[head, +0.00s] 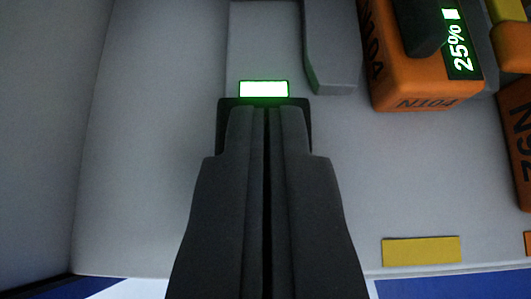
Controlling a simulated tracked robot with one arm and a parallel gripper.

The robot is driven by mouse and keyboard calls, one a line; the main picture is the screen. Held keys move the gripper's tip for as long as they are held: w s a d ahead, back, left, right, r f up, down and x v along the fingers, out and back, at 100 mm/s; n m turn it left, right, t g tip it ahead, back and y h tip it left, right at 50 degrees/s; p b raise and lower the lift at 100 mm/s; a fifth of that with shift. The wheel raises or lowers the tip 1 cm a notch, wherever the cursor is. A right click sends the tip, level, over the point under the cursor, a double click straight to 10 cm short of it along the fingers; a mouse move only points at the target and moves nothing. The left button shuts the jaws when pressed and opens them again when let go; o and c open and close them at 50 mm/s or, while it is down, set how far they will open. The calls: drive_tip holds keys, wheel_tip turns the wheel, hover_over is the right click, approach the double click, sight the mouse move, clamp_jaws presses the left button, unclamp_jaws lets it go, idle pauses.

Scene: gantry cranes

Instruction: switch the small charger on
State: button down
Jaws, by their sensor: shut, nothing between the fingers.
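The small charger appears to be the light grey body (400,190) that fills most of the head view; I cannot see all of it. A bright green-white lamp (263,89) is lit on it, top centre, with a green glow around it. A black switch-like part (222,125) sits just below the lamp, mostly hidden behind my fingers. My gripper (267,108) is shut and empty, its dark fingertips over this black part. They seem to be at or touching it; I cannot tell whether they press on it.
An orange battery (405,96) marked N104, with a display (460,45) reading 25%, is at the upper right. Another orange block (520,150) is cut off at the right edge. A yellow patch (420,251) is at the lower right. The grey surface at left is clear.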

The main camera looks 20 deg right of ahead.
drive_tip(key=shift+s+a+f+b, duration=0.15)
drive_tip(key=shift+s+b, duration=0.25)
drive_tip(key=shift+b, duration=0.05)
drive_tip(key=shift+s+a+f+b, duration=0.1)
drive_tip(key=shift+s+f+b, duration=0.05)
drive_tip(key=shift+s+b, duration=0.25)
drive_tip(key=shift+s, duration=0.1)
